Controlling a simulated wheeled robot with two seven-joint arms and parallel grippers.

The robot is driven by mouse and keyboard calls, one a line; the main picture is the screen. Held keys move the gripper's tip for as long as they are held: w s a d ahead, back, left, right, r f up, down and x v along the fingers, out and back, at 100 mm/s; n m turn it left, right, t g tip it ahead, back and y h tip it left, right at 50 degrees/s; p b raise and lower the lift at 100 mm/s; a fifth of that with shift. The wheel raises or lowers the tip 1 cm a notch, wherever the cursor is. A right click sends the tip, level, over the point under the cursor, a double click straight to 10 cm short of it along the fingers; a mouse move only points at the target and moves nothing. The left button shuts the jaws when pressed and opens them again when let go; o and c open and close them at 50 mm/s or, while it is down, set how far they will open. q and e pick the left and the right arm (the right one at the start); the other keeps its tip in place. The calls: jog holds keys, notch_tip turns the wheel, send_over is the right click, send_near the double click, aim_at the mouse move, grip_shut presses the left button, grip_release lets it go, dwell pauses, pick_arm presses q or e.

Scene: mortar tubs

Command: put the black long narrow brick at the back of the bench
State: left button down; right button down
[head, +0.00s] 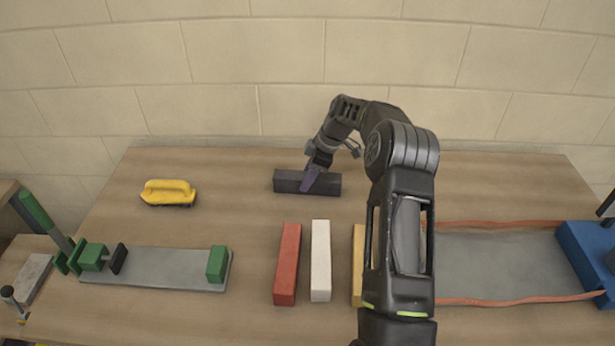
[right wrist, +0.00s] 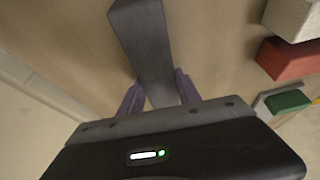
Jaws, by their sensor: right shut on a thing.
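The black long narrow brick (head: 290,181) lies lengthwise, left to right, toward the back of the wooden bench in the head view. My right gripper (head: 316,184) reaches down over it from behind and is shut on it near its middle. In the right wrist view the brick (right wrist: 145,45) sits between the two purple fingers of my right gripper (right wrist: 160,97). The brick appears to be at or very near the bench top; I cannot tell whether it touches. My left gripper is not in view.
A red brick (head: 287,264), a white brick (head: 320,260) and a partly hidden yellow brick (head: 358,264) lie in front. A block wall (head: 220,90) stands behind.

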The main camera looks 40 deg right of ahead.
jog(key=c, duration=1.1)
grip_release()
jog(key=shift+r, duration=0.1)
jog(key=o, duration=0.3)
jog(key=shift+o, duration=0.2)
jog(key=shift+s+f, duration=0.1)
jog(key=shift+f, duration=0.1)
jog(key=p+v, duration=0.2)
jog(key=v, duration=0.5)
jog(key=shift+r+p, duration=0.2)
jog(key=shift+p, duration=0.1)
jog(key=shift+d+r, duration=0.1)
jog(key=shift+r, duration=0.2)
